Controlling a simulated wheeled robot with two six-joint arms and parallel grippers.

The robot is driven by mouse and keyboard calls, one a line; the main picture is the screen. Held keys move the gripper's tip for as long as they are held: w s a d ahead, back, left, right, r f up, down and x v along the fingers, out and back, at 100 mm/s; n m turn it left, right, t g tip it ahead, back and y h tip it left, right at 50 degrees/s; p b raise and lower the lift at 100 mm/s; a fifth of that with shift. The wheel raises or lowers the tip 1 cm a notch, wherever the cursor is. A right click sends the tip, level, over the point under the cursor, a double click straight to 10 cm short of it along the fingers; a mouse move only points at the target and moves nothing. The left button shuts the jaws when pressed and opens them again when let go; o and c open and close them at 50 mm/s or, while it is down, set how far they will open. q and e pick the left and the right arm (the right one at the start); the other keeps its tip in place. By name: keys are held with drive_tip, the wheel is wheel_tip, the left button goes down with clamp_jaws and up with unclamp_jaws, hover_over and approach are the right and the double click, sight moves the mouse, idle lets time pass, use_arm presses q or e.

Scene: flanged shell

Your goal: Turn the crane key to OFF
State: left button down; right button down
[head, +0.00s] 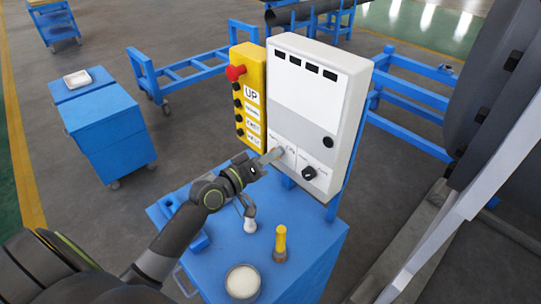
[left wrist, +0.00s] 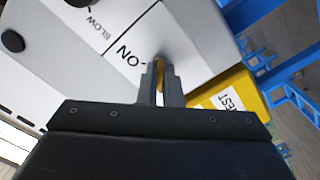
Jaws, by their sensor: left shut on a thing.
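A white control box (head: 318,85) stands upright at the back of the blue cart. My left gripper (head: 276,154) reaches its lower left face, where the crane key is hidden behind the fingers in the head view. In the left wrist view the gripper (left wrist: 161,84) is shut on the key (left wrist: 160,72). A small brass-coloured part of it shows between the fingers. The label "ON" (left wrist: 130,57) is beside the fingers. The key's exact angle is hard to tell. My right gripper is not in view.
A yellow pendant (head: 248,98) with a red button (head: 235,72) hangs left of the box. A black knob (head: 309,173) is right of the key. The blue cart top (head: 300,262) holds a yellow-handled tool (head: 281,242) and a round dish (head: 242,282).

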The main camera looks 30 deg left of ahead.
use_arm(q)
drive_tip(key=c, duration=1.6)
unclamp_jaws()
drive_tip(key=shift+s, duration=0.15)
drive_tip(key=b+v, duration=0.2)
drive_tip(key=v, duration=1.5)
drive_tip(key=shift+a, duration=0.1)
drive_tip(key=shift+s+f, duration=0.1)
